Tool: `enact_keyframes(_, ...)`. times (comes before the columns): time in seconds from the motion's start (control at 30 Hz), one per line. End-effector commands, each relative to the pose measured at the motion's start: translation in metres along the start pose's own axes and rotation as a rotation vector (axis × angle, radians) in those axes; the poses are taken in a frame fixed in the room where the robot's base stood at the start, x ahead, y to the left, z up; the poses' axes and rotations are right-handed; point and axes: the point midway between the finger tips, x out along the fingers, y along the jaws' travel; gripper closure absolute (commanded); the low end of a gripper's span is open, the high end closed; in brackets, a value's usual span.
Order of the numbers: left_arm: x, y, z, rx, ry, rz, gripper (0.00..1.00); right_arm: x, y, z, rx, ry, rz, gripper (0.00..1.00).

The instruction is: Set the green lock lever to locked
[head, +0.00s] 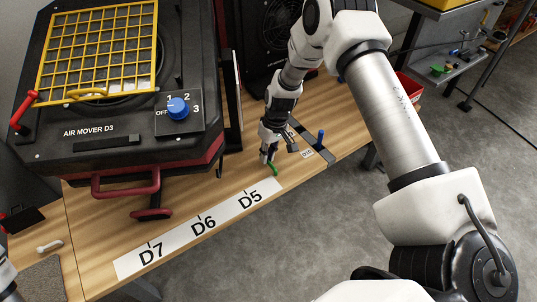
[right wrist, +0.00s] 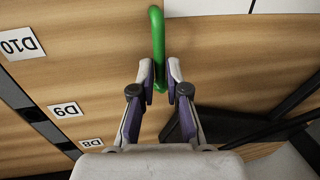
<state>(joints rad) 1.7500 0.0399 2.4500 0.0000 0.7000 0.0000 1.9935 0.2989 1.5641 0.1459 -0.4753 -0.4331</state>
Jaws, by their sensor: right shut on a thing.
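The green lock lever (head: 273,169) is a short bent green bar at the bench's front edge, just past the D5 label. In the right wrist view the green lever (right wrist: 157,38) runs up from between the fingers, its curved end at the top. My right gripper (head: 267,157) is at the lever, pointing down. In the wrist view its fingers (right wrist: 160,84) are closed around the lower part of the green bar. The lever's base is hidden in the head view. Only a sliver of my left arm shows at the left edge; its gripper is out of view.
The black air mover D3 (head: 95,150) with a yellow grille and blue knob (head: 178,107) stands left of the gripper. A blue lever (head: 320,139) stands to the right by a dark strip. A white strip (head: 205,222) with D7, D6 and D5 lines the front edge.

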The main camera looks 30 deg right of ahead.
Motion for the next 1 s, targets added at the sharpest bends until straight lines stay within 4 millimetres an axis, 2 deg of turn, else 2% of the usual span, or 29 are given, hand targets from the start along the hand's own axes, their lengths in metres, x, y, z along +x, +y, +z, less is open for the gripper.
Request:
enact_keyframes(0.3, 0.000, 0.000, 0.000, 0.000, 0.000, 0.000, 0.57, 0.001, 0.000, 0.001, -0.004, -0.004, 0.000, 1.00)
enact_keyframes(0.33, 0.000, 0.000, 0.000, 0.000, 0.000, 0.000, 0.57, 0.001, 0.000, 0.001, -0.004, -0.004, 0.000, 0.76)
enact_keyframes(0.37, 0.000, 0.000, 0.000, 0.000, 0.000, 0.000, 0.57, 0.001, 0.000, 0.001, -0.004, -0.004, 0.000, 0.65)
enact_keyframes(0.4, 0.000, 0.000, 0.000, 0.000, 0.000, 0.000, 0.57, 0.001, 0.000, 0.001, -0.004, -0.004, 0.000, 0.61)
enact_keyframes(0.67, 0.000, 0.000, 0.000, 0.000, 0.000, 0.000, 0.57, 0.000, 0.000, 0.001, -0.003, -0.002, 0.000, 0.61)
enact_keyframes(0.77, 0.000, 0.000, 0.000, 0.000, 0.000, 0.000, 0.57, -0.007, 0.000, 0.000, -0.003, 0.000, 0.000, 0.61)
enact_keyframes(0.87, 0.000, 0.000, 0.000, 0.000, 0.000, 0.000, 0.57, -0.024, 0.000, -0.001, -0.002, 0.003, -0.001, 0.61)
enact_keyframes(1.0, 0.000, 0.000, 0.000, 0.000, 0.000, 0.000, 0.57, -0.060, -0.001, -0.001, -0.004, 0.004, -0.001, 0.61)
